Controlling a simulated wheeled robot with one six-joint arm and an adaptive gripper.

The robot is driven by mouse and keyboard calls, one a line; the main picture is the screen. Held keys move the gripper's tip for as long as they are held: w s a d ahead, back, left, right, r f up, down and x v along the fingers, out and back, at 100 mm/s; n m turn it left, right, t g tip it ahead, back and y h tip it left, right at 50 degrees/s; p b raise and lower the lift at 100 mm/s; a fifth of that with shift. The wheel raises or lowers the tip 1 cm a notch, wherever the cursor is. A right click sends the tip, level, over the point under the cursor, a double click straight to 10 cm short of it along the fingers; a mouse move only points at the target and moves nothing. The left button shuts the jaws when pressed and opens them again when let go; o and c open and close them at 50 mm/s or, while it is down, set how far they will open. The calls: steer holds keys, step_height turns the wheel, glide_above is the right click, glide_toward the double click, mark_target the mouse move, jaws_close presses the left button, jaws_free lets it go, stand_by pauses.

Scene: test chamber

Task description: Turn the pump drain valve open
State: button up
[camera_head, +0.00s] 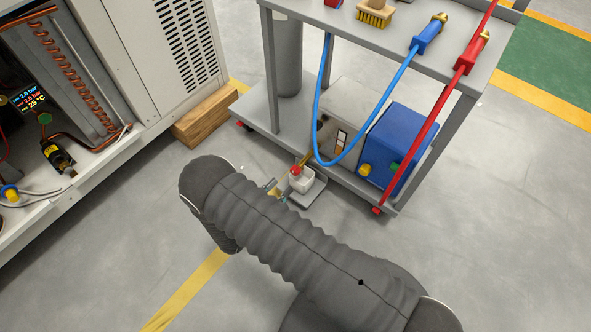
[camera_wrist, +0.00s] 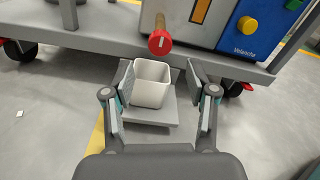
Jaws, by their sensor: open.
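The drain valve is a red round knob (camera_wrist: 160,42) with a pale mark on its face, on a brass stem from the pump (camera_wrist: 188,20). In the head view the red knob (camera_head: 296,170) and the pump's grey body (camera_head: 341,122) sit low on the cart. My gripper (camera_wrist: 158,72) is open, its fingers pointing toward the knob, which appears just beyond and between the tips. A white square cup (camera_wrist: 151,85) stands below the knob and appears between the fingers. Its inside looks empty. In the head view my arm hides most of my gripper (camera_head: 275,191).
The cup stands on a small grey plate (camera_wrist: 150,118) by the cart's lower shelf (camera_head: 263,128). A blue pump box (camera_head: 398,148) with a yellow knob (camera_head: 365,170) is to the right. Blue (camera_head: 320,85) and red hoses (camera_head: 430,110) hang down. An open white cabinet (camera_head: 115,150) stands left.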

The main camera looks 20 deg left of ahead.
mark_target(293, 173)
steer(key=x, duration=0.8)
steer(key=shift+w+d, duration=0.2)
steer(key=shift+w, duration=0.1)
jaws_close()
